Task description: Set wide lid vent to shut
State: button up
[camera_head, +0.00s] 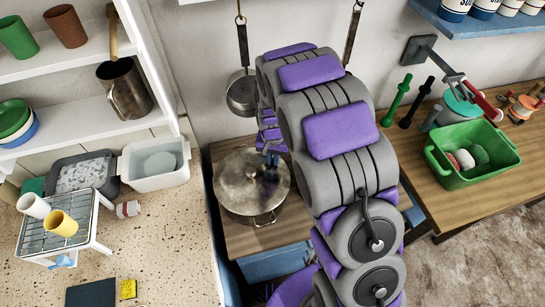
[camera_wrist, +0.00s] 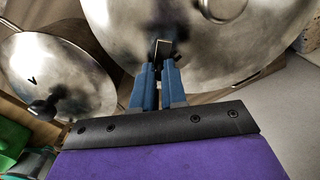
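The wide metal lid (camera_head: 243,190) sits on a pot on the wooden counter, left of my arm. It fills the upper right of the wrist view (camera_wrist: 235,45). A small dark upright tab (camera_wrist: 162,47) stands on it, in line with my fingertips; I cannot tell if it is the vent or a knob. My gripper (camera_wrist: 158,68) points at this tab with its blue fingers close together and a narrow gap between them. In the head view my gripper (camera_head: 271,158) is over the lid's right side. Whether the fingers touch or hold the tab is not clear.
A second lid (camera_wrist: 60,85) with a black knob and a V-like mark lies left in the wrist view; my arm seems to hide it in the head view. A pan (camera_head: 241,92) hangs behind. A green basin (camera_head: 470,155) stands on the right counter.

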jog(key=shift+d, duration=0.1)
grip_shut()
jog(key=shift+w+a+r+n+p, duration=0.15)
jog(key=shift+n+p, duration=0.1)
jog(key=shift+n, duration=0.25)
jog(key=shift+a+f+n+p, duration=0.15)
jog(key=shift+n+p, duration=0.1)
jog(key=shift+n, duration=0.25)
jog(key=n, duration=0.1)
jog(key=n+p, duration=0.1)
jog(key=n, duration=0.1)
jog(key=shift+w+a, duration=0.1)
jog(key=shift+a, duration=0.3)
jog(key=n+p, duration=0.1)
jog(key=n, duration=0.2)
jog(key=a+n+p, duration=0.1)
jog(key=n, duration=0.2)
jog(key=shift+a+n, duration=0.15)
jog(key=shift+n, duration=0.25)
